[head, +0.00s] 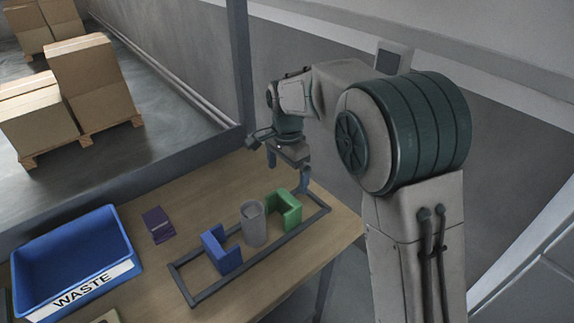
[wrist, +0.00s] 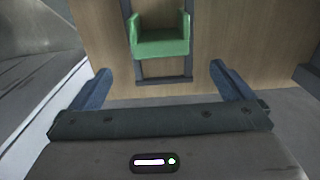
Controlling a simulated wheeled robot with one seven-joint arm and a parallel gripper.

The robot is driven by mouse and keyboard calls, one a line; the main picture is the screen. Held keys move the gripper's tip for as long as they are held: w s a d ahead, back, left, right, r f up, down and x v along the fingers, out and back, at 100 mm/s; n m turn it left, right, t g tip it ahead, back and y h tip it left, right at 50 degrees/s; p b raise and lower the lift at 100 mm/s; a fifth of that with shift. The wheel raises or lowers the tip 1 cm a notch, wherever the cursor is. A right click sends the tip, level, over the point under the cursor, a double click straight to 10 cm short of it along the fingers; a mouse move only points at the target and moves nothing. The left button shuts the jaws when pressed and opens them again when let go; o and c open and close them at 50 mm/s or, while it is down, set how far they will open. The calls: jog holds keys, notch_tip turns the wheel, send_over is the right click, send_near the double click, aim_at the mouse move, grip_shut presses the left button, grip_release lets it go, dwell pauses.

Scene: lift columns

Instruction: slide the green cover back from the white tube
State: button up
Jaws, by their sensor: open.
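The white tube (head: 253,223) stands upright in the dark frame on the table, looking light grey. The green cover (head: 286,210) is a U-shaped piece just right of the tube, close beside it; I cannot tell if they touch. A blue cover (head: 221,250) stands on the tube's left side. My gripper (head: 287,175) is above the table, behind and above the green cover, open and empty. In the wrist view the green cover (wrist: 162,38) lies ahead of the two spread fingers, apart from them. The tube is not seen in the wrist view.
The dark rail frame (head: 189,295) surrounds the covers on the wooden table. Cardboard boxes (head: 85,80) on a pallet stand beyond. The table right of the frame is bare.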

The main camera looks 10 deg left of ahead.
jog(key=shift+r, duration=1.45)
jog(key=s+d+r+n, duration=0.2)
jog(key=s+d+r, duration=0.2)
jog(key=d, duration=0.6)
jog(key=s+d+f+n+t, duration=0.1)
jog(key=s+d+n+t, duration=0.2)
jog(key=s+d, duration=1.2)
jog(key=s+n, duration=0.3)
jog(key=s, duration=0.1)
jog(key=shift+f, duration=0.35)
